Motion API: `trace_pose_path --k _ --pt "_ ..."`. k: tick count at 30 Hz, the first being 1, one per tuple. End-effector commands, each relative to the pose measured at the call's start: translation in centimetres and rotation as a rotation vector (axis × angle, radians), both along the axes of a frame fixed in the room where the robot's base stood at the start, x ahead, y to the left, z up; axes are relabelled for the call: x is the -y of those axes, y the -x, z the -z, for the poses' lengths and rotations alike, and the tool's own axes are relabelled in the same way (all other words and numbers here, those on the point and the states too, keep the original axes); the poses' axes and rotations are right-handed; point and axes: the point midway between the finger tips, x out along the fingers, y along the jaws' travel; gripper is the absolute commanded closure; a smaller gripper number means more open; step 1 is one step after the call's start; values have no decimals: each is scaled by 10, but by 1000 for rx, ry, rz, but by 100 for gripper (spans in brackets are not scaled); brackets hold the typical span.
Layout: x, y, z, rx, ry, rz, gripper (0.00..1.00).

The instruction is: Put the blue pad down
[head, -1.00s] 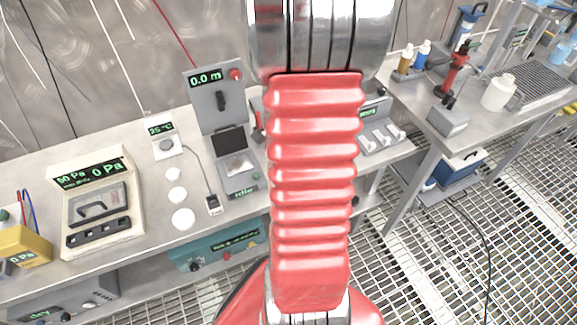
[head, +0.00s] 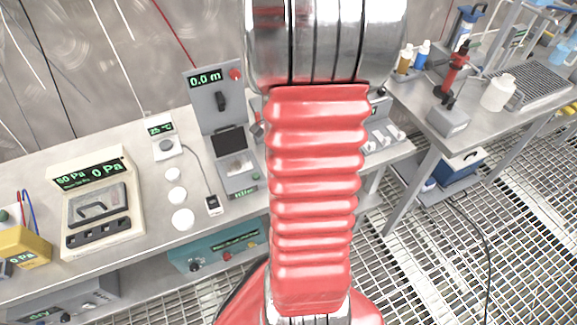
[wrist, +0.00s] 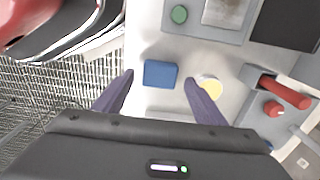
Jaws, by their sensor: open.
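The blue pad (wrist: 160,74) lies on the pale bench top in the wrist view. It is a small flat blue block. My gripper (wrist: 159,82) is open, with its two dark purple fingers apart on either side of the pad, and there is a gap between each finger and the pad. In the head view my red arm hides the pad and the gripper.
A yellow-topped round item (wrist: 211,86) sits by the right finger. A red-handled fixture (wrist: 283,92) stands further right. A grey device with a green button (wrist: 179,14) lies beyond the pad. Metal grating (wrist: 50,95) shows past the bench edge at left.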

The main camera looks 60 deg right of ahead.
Motion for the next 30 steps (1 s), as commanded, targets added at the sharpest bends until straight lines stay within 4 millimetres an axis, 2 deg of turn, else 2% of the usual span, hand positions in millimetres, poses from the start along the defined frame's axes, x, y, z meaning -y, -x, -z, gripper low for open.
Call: trace_pose_path --k 15,21,30 --pt "0 0 -84 1 2 0 35" --pt "0 0 -97 0 0 0 35" --pt "1 1 -97 0 0 2 35"
